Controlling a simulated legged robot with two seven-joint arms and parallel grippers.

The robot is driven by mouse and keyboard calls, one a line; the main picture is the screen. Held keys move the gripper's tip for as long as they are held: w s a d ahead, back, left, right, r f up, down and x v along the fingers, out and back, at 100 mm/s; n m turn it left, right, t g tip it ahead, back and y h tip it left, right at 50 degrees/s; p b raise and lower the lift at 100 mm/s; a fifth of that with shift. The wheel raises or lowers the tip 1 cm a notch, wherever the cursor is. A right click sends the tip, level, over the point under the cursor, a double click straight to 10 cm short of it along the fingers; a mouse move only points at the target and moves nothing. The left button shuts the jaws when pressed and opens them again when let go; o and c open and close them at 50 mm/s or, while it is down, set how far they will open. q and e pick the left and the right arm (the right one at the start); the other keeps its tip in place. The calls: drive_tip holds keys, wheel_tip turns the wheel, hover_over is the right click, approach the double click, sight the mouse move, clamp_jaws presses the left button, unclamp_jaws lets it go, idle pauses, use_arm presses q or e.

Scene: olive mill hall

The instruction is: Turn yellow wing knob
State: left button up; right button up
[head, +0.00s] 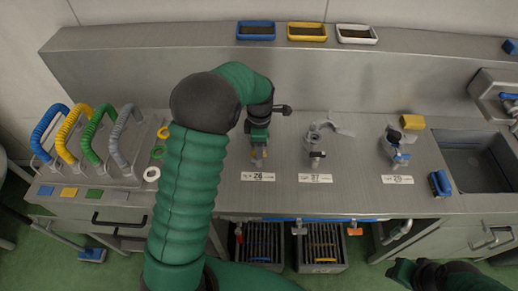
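My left arm reaches up over the steel counter. Its gripper (258,138) points down at the station labelled 26. A small yellow part (258,153), which looks like the yellow wing knob, shows just below the fingers. The gripper hides most of it, and I cannot tell whether the fingers touch it or how far apart they are. A grey fitting with a lever (318,140) stands at label 27, and a fitting with a blue part (399,155) stands at label 25. My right gripper (404,271) is low at the bottom right, away from the counter top.
Blue, yellow, green and grey hoses (97,135) arch over the left of the counter. Coloured rings (157,152) lie beside them. A yellow sponge (412,121) and a blue brush (440,183) are near the sink (472,160). Crates (320,266) stand below the counter.

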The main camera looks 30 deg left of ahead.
use_arm(q)
drive_tip(key=shift+d+f, duration=0.2)
drive_tip(key=shift+f, duration=0.5)
drive_tip(key=shift+a+f, duration=0.1)
drive_tip(key=shift+a, duration=0.4)
drive_tip(key=shift+c, duration=0.3)
drive_tip(key=shift+a, duration=0.15)
drive_tip(key=c, duration=0.5)
clamp_jaws()
drive_tip(key=shift+d, duration=0.3)
drive_tip(key=shift+w, duration=0.1)
use_arm(e)
drive_tip(key=shift+a, duration=0.1)
drive_tip(key=shift+a+r, duration=0.1)
drive_tip(key=shift+r, duration=0.1)
